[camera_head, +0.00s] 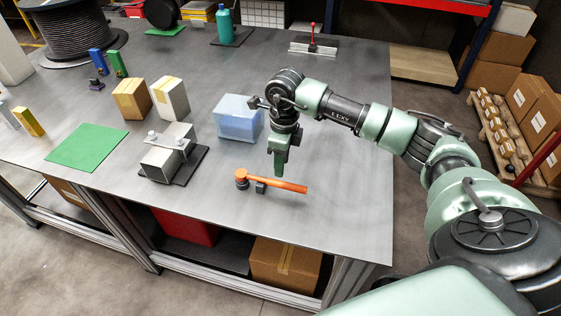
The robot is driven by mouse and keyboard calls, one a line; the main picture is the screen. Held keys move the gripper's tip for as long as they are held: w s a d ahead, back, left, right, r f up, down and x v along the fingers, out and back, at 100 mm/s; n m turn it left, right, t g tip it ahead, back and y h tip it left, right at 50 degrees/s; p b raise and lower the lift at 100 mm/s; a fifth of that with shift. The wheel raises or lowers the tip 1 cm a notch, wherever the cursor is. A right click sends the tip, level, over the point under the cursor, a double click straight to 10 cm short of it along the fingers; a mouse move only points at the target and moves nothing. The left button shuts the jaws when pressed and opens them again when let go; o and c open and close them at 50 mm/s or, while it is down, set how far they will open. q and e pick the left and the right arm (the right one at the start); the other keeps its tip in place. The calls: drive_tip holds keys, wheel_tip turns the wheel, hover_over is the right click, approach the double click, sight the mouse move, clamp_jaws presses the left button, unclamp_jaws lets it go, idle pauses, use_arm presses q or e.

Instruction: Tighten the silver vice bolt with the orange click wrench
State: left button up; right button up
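The orange click wrench (288,185) lies on the grey table, its round head to the left, with a small black block (261,188) at its middle. My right gripper (279,171) points down just above or behind the wrench handle. Its fingers overlap in this view, so their opening does not show; I see no contact with the wrench. The silver vice (162,160) stands to the left on a black base plate, with a strip across its top. Two silver bolt heads (152,135) (180,143) show on the strip. My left gripper is out of view.
A translucent blue box (238,117) stands just left of my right wrist. Two cartons (132,99) (169,97) stand behind the vice. A green mat (87,147) lies to its left. The table right of the wrench is clear up to its right edge.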

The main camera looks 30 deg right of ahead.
sight(280, 182)
wheel_tip(280, 182, down, 8)
drive_tip(key=b, duration=0.4)
drive_tip(key=shift+w+a, duration=0.1)
drive_tip(key=shift+a, duration=0.05)
drive_tip(key=shift+w, duration=0.1)
clamp_jaws()
drive_tip(key=shift+r, duration=0.1)
drive_tip(key=shift+r, duration=0.1)
idle(0.8)
drive_tip(key=shift+r+p, duration=1.45)
drive_tip(key=shift+r, duration=1)
